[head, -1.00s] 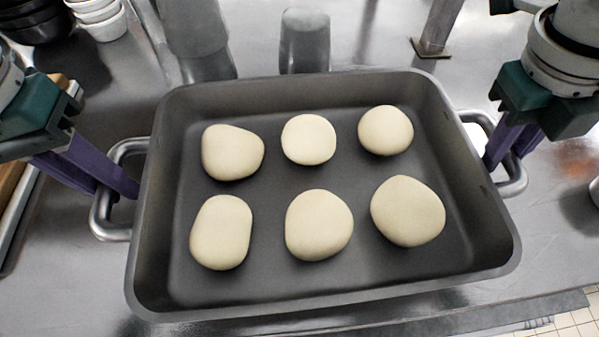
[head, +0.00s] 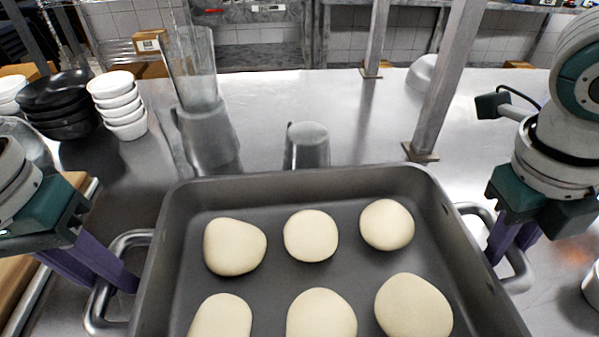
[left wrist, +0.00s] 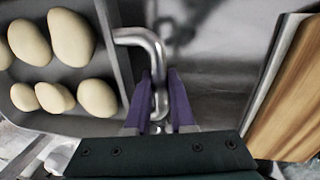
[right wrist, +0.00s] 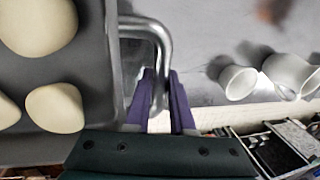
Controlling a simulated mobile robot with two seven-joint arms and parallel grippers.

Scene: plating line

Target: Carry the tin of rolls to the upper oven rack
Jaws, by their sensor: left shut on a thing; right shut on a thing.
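The tin (head: 300,184) is a dark grey rectangular pan with a metal loop handle at each end. It holds several pale rolls (head: 311,236) in two rows; the near part is cut off in the head view. My left gripper (head: 118,285) is shut on the left handle (head: 98,306), which also shows between the purple fingers in the left wrist view (left wrist: 158,98). My right gripper (head: 502,255) is shut on the right handle (head: 522,273), seen also in the right wrist view (right wrist: 161,88). No oven rack is recognisable in these frames.
Behind the tin on the steel counter (head: 290,95) stand a blender (head: 204,125) and a grey cylinder (head: 307,146). Black bowls (head: 60,105) and stacked white bowls (head: 119,104) are at left. A post (head: 446,85) rises at back right. A wooden board (left wrist: 294,95) lies beside my left gripper.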

